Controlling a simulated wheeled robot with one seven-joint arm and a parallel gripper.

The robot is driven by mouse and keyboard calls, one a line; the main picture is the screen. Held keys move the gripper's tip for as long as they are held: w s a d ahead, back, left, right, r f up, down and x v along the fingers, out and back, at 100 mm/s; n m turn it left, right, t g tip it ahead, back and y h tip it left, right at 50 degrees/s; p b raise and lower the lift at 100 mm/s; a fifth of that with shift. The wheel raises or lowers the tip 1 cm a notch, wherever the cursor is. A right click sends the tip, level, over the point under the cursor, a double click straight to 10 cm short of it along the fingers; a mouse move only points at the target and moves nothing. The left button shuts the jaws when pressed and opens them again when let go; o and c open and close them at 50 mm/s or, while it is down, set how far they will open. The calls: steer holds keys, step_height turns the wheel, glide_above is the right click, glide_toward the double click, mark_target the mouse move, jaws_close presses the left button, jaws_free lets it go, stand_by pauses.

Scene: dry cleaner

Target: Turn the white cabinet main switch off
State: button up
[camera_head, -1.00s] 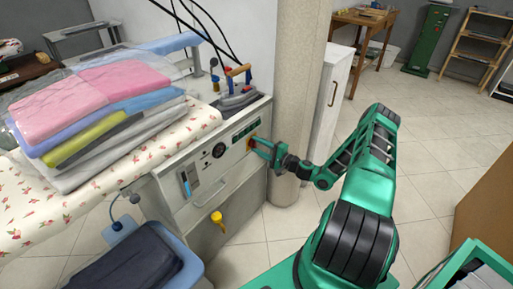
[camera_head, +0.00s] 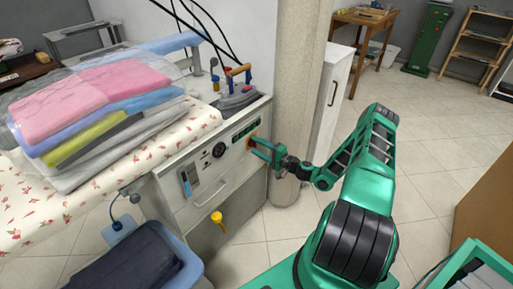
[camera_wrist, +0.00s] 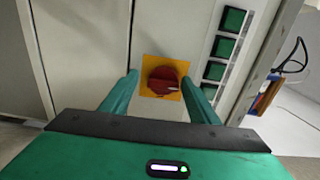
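The main switch is a red rotary knob (camera_wrist: 163,80) on a square yellow plate (camera_wrist: 147,66), on the front panel of the white cabinet (camera_head: 230,178). In the head view the yellow plate (camera_head: 251,142) shows small at the panel's right end. My gripper (camera_head: 260,148) is at this panel, and its two green fingers are open. In the wrist view the gripper (camera_wrist: 158,85) has one finger on each side of the knob, with gaps between. Whether the fingertips touch the panel is unclear.
Several green buttons (camera_wrist: 223,46) sit right of the knob. Folded clothes (camera_head: 90,105) lie on the flowered ironing board (camera_head: 40,215). An iron (camera_head: 236,92) stands on the cabinet. A pillar (camera_head: 292,120) rises close beside my gripper. The tiled floor (camera_head: 430,125) at right is clear.

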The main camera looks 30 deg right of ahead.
steer(key=shift+d+r, duration=0.1)
steer(key=shift+r, duration=0.1)
steer(key=v, duration=1)
steer(key=shift+s+f, duration=0.15)
steer(key=shift+s, duration=0.1)
stand_by(0.3)
